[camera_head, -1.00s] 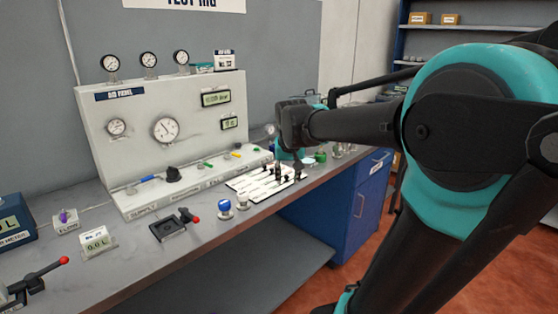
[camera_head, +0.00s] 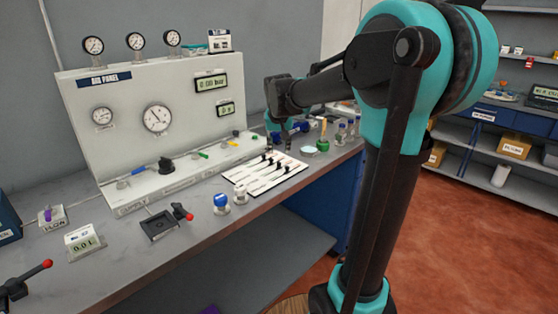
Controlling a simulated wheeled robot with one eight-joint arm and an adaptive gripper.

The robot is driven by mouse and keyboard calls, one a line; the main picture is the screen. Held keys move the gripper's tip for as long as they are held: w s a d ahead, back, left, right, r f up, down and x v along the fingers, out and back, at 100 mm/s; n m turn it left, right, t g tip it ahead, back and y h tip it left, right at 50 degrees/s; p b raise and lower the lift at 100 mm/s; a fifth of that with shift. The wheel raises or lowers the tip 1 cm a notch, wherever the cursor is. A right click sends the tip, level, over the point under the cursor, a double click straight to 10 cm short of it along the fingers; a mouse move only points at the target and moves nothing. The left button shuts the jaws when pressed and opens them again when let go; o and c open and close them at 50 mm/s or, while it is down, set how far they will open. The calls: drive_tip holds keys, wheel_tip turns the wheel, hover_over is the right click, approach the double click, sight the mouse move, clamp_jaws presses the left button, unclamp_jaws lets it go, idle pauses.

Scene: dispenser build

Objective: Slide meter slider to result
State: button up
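A white slider plate (camera_head: 264,175) lies on the bench, with several dark tracks and small dark slider knobs (camera_head: 270,155) toward its far side. Its lettering is too small to read, so I cannot tell which slider is the meter one or where "result" is marked. My gripper (camera_head: 286,140) hangs at the end of my arm just beyond the far edge of the plate, close to the knobs. Its fingers are small and dark here, and I cannot tell whether they touch a knob or are open.
A blue-topped knob (camera_head: 221,200) and a red-ended lever (camera_head: 184,212) sit left of the plate. Small bottles (camera_head: 340,133) and a green-based item (camera_head: 322,145) stand to the right. Floor in front is open.

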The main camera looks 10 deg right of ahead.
sight(279, 163)
drive_tip(key=x, duration=0.7)
drive_tip(key=shift+f, duration=0.1)
drive_tip(key=shift+c, duration=0.3)
clamp_jaws()
